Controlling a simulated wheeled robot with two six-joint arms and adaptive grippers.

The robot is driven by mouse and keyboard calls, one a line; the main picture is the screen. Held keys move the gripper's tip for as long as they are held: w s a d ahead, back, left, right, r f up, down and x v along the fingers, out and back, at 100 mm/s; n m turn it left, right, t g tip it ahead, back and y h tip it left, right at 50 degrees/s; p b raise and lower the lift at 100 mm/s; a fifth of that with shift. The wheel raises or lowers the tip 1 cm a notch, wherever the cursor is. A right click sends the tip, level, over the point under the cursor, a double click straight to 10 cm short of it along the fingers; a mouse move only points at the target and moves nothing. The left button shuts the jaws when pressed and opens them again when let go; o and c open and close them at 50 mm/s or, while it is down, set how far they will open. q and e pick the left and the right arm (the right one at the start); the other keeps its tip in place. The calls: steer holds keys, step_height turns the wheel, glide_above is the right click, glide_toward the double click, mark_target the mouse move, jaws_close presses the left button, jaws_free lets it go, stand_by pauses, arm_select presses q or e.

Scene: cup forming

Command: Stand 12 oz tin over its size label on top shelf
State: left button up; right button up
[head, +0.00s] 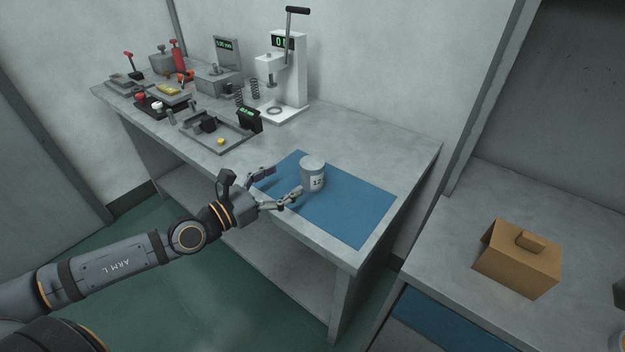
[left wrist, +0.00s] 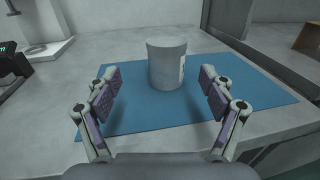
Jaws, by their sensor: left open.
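A grey tin (head: 312,173) marked "12" stands upright on the blue mat (head: 352,205) on the workbench. It also shows in the left wrist view (left wrist: 166,66), standing ahead of the fingers with its label on the right side. My left gripper (head: 283,183) is open and empty, its fingers pointing at the tin from the left. In the left wrist view the left gripper (left wrist: 160,95) has one finger on each side of the tin's line, with the tin beyond the fingertips and apart from them. No shelf size label can be made out. My right gripper is not in view.
A white press (head: 290,80) with a lever stands at the back of the bench. A tray (head: 215,132) and several small tools are on its left part. A brown box (head: 518,258) sits on a counter at the right. The mat around the tin is clear.

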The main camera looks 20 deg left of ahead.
mark_target(312, 167)
arm_select(q)
steer(key=shift+w+d+r+h+p, duration=0.3)
steer(key=shift+w+d+r+p, duration=0.15)
steer(key=shift+w+p, duration=0.15)
steer(key=shift+w+d+p, duration=0.25)
steer(key=shift+w+p, duration=0.05)
steer(key=shift+p, duration=0.15)
steer(key=shift+w+d+f, duration=0.35)
steer(key=shift+w+d, duration=0.1)
steer(key=x, duration=0.4)
steer(key=shift+f, duration=0.3)
steer(key=shift+w+d, duration=0.4)
steer(key=shift+w, duration=0.05)
steer(key=c, duration=1.4)
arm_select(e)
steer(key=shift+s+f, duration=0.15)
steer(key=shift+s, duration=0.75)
arm_select(q)
steer(key=shift+o, duration=0.2)
steer(key=shift+r, duration=0.15)
step_height(312, 167, up, 8)
steer(key=p, duration=0.3)
steer(key=shift+r+p, duration=0.25)
steer(key=shift+p, duration=0.15)
steer(key=shift+r, duration=0.6)
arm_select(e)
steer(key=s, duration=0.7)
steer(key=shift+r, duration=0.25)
